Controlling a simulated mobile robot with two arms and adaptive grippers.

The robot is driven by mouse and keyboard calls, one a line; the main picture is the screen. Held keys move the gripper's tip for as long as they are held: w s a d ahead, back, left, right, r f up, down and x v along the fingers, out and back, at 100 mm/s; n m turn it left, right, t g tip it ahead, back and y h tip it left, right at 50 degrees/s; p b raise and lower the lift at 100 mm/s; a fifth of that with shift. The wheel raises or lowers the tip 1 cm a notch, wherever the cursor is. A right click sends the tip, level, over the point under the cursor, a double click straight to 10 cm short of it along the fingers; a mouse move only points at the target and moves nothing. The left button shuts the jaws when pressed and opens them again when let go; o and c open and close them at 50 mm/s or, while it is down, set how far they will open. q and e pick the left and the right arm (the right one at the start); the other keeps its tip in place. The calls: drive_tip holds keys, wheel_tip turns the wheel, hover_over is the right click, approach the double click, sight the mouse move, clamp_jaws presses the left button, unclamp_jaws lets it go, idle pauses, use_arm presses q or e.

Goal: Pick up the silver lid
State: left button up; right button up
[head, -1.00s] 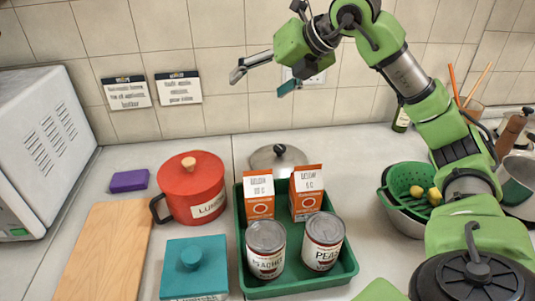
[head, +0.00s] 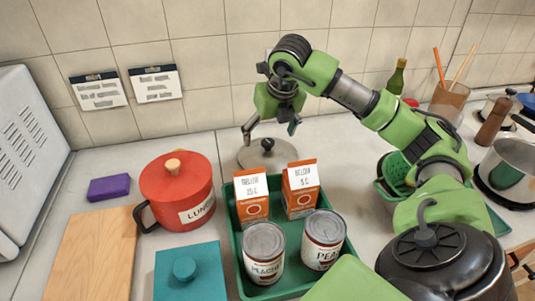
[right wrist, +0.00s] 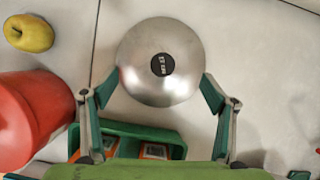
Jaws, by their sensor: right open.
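The silver lid (head: 256,158) lies on the counter behind the green tray, with a dark knob on top. It also shows in the right wrist view (right wrist: 140,75), round and shiny, seen from above with lettering on its knob. My right gripper (head: 269,130) is open above the lid. In the right wrist view the right gripper (right wrist: 160,78) has its fingers spread at either side of the lid's near part, with nothing held. Whether a finger touches the lid I cannot tell. My left gripper is not in view.
The green tray (head: 235,237) holds two orange-and-white cartons and two cans close in front of the lid. A red pot (head: 178,190) stands left of it. A yellow apple (right wrist: 28,33) lies beyond the pot. The tiled wall is behind.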

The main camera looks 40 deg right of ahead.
sight(268, 142)
drive_tip(key=x, duration=0.3)
drive_tip(key=p+x, duration=0.1)
drive_tip(key=x, duration=0.1)
drive_tip(key=shift+w+d, duration=0.2)
drive_tip(key=shift+d, duration=0.1)
drive_tip(key=shift+s+a, duration=0.1)
drive_tip(key=shift+s, duration=0.1)
clamp_jaws()
